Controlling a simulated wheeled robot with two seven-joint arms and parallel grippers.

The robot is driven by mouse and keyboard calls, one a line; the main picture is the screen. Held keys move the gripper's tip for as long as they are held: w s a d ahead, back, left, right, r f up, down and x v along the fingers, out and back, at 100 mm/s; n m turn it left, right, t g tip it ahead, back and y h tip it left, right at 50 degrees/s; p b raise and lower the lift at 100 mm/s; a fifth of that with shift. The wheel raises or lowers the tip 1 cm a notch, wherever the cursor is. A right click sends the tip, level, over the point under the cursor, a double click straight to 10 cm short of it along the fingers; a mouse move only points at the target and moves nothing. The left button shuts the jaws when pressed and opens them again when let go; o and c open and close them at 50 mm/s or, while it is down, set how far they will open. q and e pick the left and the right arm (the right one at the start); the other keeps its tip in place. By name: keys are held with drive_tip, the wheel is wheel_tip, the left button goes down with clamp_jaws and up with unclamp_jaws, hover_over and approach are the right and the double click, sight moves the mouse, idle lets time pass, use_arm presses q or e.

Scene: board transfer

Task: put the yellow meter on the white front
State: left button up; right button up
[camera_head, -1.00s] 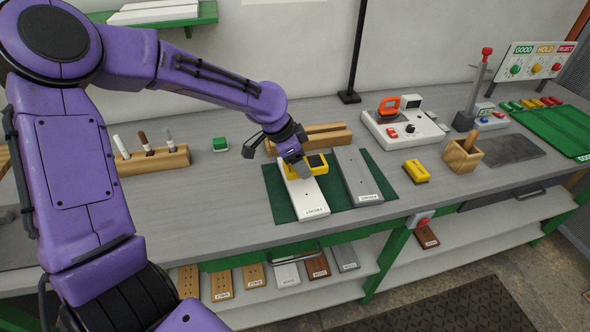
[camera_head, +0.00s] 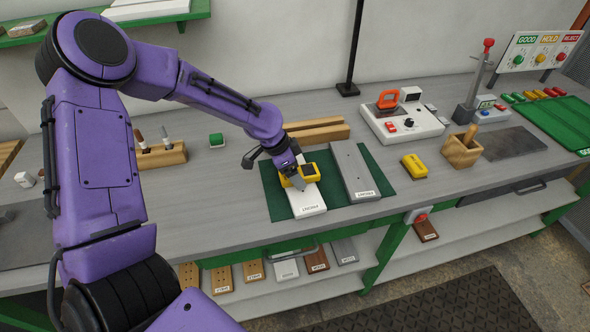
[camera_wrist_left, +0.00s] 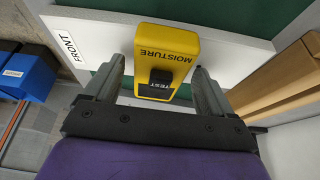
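My left gripper (camera_head: 296,186) is down at the meter. Its fingers (camera_wrist_left: 158,85) straddle the meter, with a visible gap on the left side and little or none on the right. The gripper looks open. The meter's underside is hidden. My right gripper is not in view.
A grey board (camera_head: 352,172) lies right of the white one on the green mat (camera_head: 385,178). Wooden blocks (camera_head: 318,133) stand behind. A yellow block (camera_head: 414,166), wooden holder (camera_head: 462,150) and white device (camera_head: 402,124) are further right.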

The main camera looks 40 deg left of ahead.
use_arm(q)
drive_tip(key=shift+s+r, duration=0.1)
drive_tip(key=shift+r, duration=0.2)
drive_tip(key=v, duration=0.8)
drive_tip(key=p+v, duration=0.2)
drive_tip(key=v, duration=0.1)
drive_tip(key=shift+s+a+r+p, duration=0.1)
drive_tip(key=shift+r+p, duration=0.2)
drive_tip(key=shift+p, duration=0.1)
